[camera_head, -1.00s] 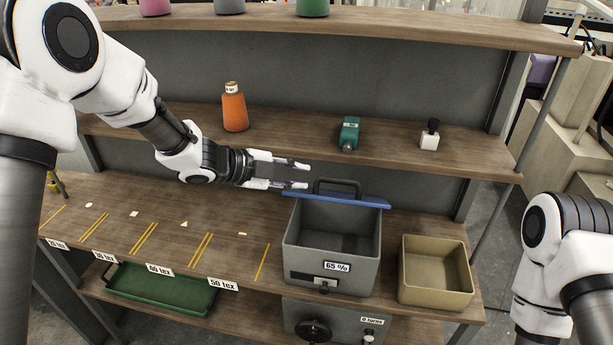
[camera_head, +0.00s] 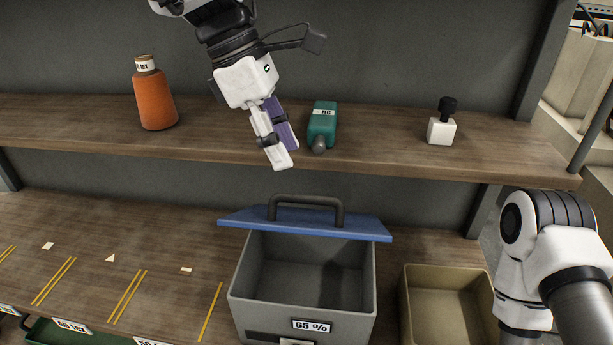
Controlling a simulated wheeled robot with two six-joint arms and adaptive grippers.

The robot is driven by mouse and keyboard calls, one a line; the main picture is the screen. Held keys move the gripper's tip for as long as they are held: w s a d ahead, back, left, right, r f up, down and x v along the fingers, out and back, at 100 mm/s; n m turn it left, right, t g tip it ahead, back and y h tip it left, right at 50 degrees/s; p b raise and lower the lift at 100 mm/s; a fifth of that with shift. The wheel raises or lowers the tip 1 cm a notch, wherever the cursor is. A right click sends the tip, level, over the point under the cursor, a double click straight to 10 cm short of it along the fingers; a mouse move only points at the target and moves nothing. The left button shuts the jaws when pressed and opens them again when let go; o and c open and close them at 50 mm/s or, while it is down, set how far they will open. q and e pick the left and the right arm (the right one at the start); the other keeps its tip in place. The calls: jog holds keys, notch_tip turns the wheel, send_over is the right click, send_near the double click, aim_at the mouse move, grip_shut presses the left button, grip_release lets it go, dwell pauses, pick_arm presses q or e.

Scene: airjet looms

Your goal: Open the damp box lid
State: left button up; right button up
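The grey damp box (camera_head: 305,320), labelled 65 %, stands on the lower shelf with its inside in plain view and empty. Its blue lid (camera_head: 305,225) is at the box's back rim, clear of most of the opening. A dark handle (camera_head: 307,200) stands up from the lid. Whether the lid is hinged to the box, I cannot tell. My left gripper (camera_head: 285,155) points down above and behind the lid, in front of the upper shelf, apart from the handle. It is empty; its fingers overlap in this view but look spread. My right gripper is out of view.
The upper shelf holds an orange bottle (camera_head: 155,95), a teal device (camera_head: 322,125) close beside my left gripper, and a white block with a black knob (camera_head: 441,130). A tan bin (camera_head: 447,275) stands right of the box. My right arm (camera_head: 550,240) is at the far right.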

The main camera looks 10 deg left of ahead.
aim_at(304, 197)
pick_arm(q)
jog(key=s+f, duration=0.1)
jog(key=s+d+f, duration=0.1)
jog(key=s, duration=0.1)
jog(key=shift+p, duration=0.3)
jog(key=f, duration=0.1)
jog(key=w+d+f, duration=0.2)
jog(key=f, duration=0.1)
jog(key=shift+w+f, duration=0.1)
jog(key=shift+f, duration=0.05)
jog(key=shift+s+a+r, duration=0.15)
jog(key=shift+s+r, duration=0.05)
jog(key=shift+s, duration=0.25)
jog(key=shift+c, duration=0.2)
jog(key=shift+s, duration=0.1)
jog(key=c, duration=0.6)
grip_shut()
jog(key=w+r+g+p, duration=0.1)
jog(key=r+p, duration=0.1)
jog(key=p, duration=0.3)
jog(key=shift+w, duration=0.4)
jog(key=shift+w+f, duration=0.25)
jog(key=shift+w, duration=0.05)
jog(key=shift+f, duration=0.1)
pick_arm(e)
notch_tip(304, 197, up, 6)
jog(key=s, duration=0.1)
